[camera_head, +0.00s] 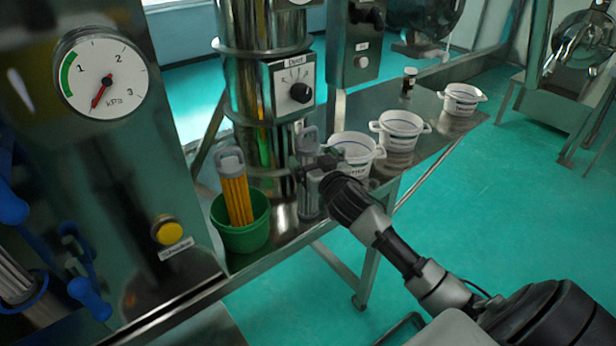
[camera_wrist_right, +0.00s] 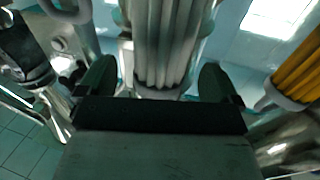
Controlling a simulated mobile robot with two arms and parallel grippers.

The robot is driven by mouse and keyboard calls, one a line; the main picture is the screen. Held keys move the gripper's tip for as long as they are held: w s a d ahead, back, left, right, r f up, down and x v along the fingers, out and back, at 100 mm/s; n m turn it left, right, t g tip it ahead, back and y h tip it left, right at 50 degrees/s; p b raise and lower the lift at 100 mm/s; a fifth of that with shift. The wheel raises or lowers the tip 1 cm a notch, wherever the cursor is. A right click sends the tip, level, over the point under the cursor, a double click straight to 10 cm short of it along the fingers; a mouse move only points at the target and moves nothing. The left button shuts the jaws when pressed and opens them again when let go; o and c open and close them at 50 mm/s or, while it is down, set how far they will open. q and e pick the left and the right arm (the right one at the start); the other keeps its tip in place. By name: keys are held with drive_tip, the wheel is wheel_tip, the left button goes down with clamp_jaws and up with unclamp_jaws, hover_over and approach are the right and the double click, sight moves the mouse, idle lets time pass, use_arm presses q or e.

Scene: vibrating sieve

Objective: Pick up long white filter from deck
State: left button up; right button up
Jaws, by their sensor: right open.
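The long white filter (camera_head: 308,201) stands upright on the metal deck, in front of the sieve column, with its grey looped cap at the top. My right gripper (camera_head: 310,166) is at its upper part and hides some of it. In the right wrist view the pleated white filter (camera_wrist_right: 165,45) lies between the two spread dark fingers of my right gripper (camera_wrist_right: 158,80). A gap shows on each side, so the jaws are open around it. My left gripper is in neither view.
A green bucket (camera_head: 243,238) with a yellow filter (camera_head: 236,198) stands left of the white filter. White tubs (camera_head: 399,128) and a small dark bottle (camera_head: 409,82) stand along the deck to the right. A gauge panel (camera_head: 118,170) rises at the left.

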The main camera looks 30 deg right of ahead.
drive_tip(key=w, duration=0.3)
drive_tip(key=shift+w+d+f+p, duration=0.1)
drive_tip(key=shift+d+p, duration=0.05)
drive_tip(key=shift+p, duration=0.2)
drive_tip(key=shift+c, duration=0.8)
drive_tip(key=c, duration=1.2)
drive_tip(key=shift+o, duration=0.2)
